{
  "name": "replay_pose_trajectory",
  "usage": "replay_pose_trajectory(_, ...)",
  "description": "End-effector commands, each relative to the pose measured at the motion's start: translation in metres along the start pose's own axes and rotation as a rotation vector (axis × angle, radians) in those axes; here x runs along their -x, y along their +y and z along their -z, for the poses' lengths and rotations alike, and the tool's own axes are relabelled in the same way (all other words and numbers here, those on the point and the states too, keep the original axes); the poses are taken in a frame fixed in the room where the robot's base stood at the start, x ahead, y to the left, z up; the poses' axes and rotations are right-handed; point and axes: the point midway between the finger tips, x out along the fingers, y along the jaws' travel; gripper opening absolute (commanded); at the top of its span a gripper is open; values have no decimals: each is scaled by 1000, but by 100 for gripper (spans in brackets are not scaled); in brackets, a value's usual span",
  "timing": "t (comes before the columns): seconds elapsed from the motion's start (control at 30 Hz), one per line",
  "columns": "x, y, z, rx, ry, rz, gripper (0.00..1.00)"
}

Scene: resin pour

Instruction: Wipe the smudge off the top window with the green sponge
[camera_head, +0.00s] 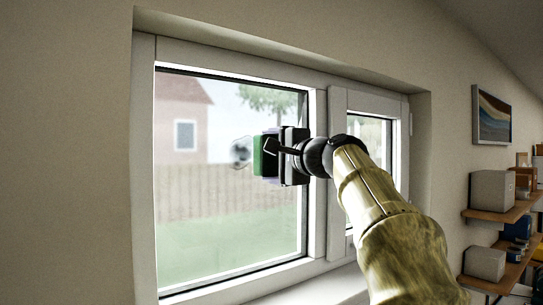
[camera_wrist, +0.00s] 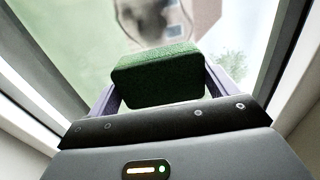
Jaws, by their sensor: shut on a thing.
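My gripper (camera_head: 266,157) is shut on the green sponge (camera_head: 258,156) in front of the left window pane (camera_head: 200,190). In the wrist view the sponge (camera_wrist: 157,76) sits between the two purple fingers of my gripper (camera_wrist: 160,88). A grey, dark-centred smudge (camera_head: 240,152) is on the glass just left of the sponge. In the wrist view the smudge (camera_wrist: 148,18) shows just beyond the sponge's far edge. I cannot tell whether the sponge touches the glass. The smudge may be partly hidden behind the sponge.
A white window frame (camera_head: 318,170) surrounds the pane, with a narrower window (camera_head: 378,135) to its right. The sill (camera_head: 310,290) runs below. At the right are a wall picture (camera_head: 492,116) and shelves (camera_head: 500,212) holding boxes. The wall left of the window is bare.

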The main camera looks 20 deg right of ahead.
Motion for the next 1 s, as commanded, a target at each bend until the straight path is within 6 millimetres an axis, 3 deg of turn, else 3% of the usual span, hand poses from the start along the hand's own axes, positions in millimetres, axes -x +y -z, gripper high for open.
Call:
replay_pose_trajectory(0.57,-1,2,0,-1,0,-2,67)
replay_pose_trajectory(1.0,-1,1,-33,0,-6,-2,67)
